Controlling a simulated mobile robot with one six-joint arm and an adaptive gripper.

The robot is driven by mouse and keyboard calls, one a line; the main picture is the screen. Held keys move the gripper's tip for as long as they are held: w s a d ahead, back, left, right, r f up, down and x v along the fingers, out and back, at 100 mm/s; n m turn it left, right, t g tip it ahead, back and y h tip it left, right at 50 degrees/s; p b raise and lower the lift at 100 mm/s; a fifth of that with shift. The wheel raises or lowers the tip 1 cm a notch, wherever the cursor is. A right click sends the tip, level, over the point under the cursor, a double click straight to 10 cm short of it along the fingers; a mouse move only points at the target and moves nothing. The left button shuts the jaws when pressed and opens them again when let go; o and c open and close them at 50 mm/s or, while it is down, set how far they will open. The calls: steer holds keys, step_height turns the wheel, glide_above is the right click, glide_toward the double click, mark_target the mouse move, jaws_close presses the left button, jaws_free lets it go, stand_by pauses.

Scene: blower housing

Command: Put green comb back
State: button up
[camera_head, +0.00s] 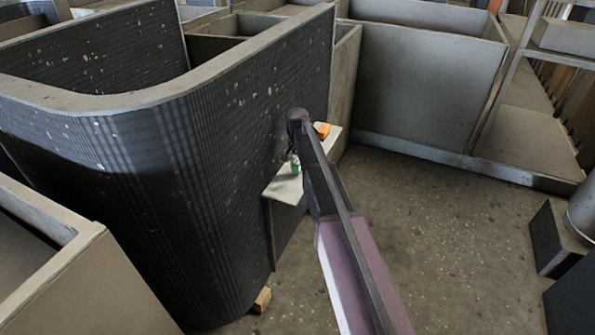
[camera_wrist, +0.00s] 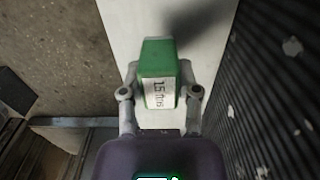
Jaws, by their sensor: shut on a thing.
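The green comb (camera_wrist: 160,54) is a small green block with a white label marked "1.5 fins" in the wrist view. My gripper (camera_wrist: 158,78) is shut on it, with one finger on each side. The comb is over a pale shelf (camera_wrist: 122,22), and a dark shadow falls on the shelf beyond it. I cannot tell how large the gap to the shelf is. In the head view the green comb (camera_head: 295,166) shows as a small patch left of my arm, above the shelf (camera_head: 284,188). My arm hides most of the gripper there.
The dark ribbed housing wall (camera_head: 190,170) rises close along the shelf's left side. Grey bins (camera_head: 420,85) stand behind. The floor (camera_head: 440,240) to the right is open.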

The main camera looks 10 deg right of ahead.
steer(key=shift+f+b, duration=0.45)
steer(key=shift+f, duration=0.35)
steer(key=o, duration=1)
steer(key=shift+r, duration=0.1)
step_height(320, 180, up, 12)
steer(key=p, duration=1.2)
steer(key=s+a+n, duration=0.1)
steer(key=s+n, duration=0.6)
steer(key=s, duration=2.2)
steer(key=shift+a, duration=0.3)
